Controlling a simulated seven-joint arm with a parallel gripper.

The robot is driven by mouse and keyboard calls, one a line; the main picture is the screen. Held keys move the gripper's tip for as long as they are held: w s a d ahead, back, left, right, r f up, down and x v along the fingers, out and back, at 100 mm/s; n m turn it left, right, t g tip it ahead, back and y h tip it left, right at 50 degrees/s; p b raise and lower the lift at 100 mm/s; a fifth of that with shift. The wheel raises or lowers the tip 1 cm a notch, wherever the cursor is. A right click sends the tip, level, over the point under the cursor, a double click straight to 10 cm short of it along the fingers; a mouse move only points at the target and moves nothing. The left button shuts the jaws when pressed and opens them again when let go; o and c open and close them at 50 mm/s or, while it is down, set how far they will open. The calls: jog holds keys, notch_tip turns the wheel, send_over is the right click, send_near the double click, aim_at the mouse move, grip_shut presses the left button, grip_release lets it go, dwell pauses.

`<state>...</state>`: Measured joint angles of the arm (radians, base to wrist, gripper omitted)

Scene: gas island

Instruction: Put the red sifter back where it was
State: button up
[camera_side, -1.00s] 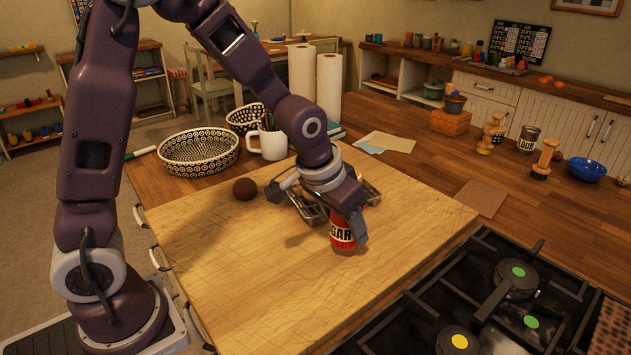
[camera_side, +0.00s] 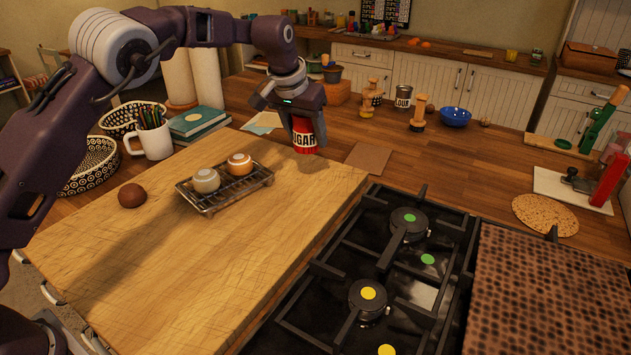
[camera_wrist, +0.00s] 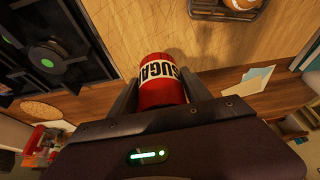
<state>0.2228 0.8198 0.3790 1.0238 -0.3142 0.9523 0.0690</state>
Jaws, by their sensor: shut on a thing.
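The red sifter (camera_side: 304,137) is a red can with a white label reading SUGAR. My gripper (camera_side: 303,122) is shut on it and holds it upright above the back right part of the wooden board (camera_side: 150,285). In the wrist view the red sifter (camera_wrist: 161,78) sits between the two fingers of my gripper (camera_wrist: 163,88). The can appears to be off the surface; the exact height is hard to tell.
A wire rack (camera_side: 228,188) with two small round-topped pots stands on the board, near a brown ball (camera_side: 132,195). The stove (camera_side: 375,270) lies to the right. A flour tin (camera_side: 403,96), wooden mills and a blue bowl (camera_side: 456,116) stand behind. Wooden counter (camera_side: 470,150) is clear in places.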

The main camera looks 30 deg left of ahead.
jog(key=shift+w+d+r, duration=0.2)
jog(key=shift+w+d, duration=0.35)
jog(key=shift+w+d+m, duration=0.15)
jog(key=shift+d+m, duration=0.05)
jog(key=shift+m, duration=0.1)
notch_tip(320, 180, down, 10)
jog(key=shift+d+r, duration=0.1)
jog(key=shift+r, duration=0.1)
jog(key=shift+f, duration=0.1)
jog(key=o, duration=1.3)
jog(key=shift+c, duration=0.2)
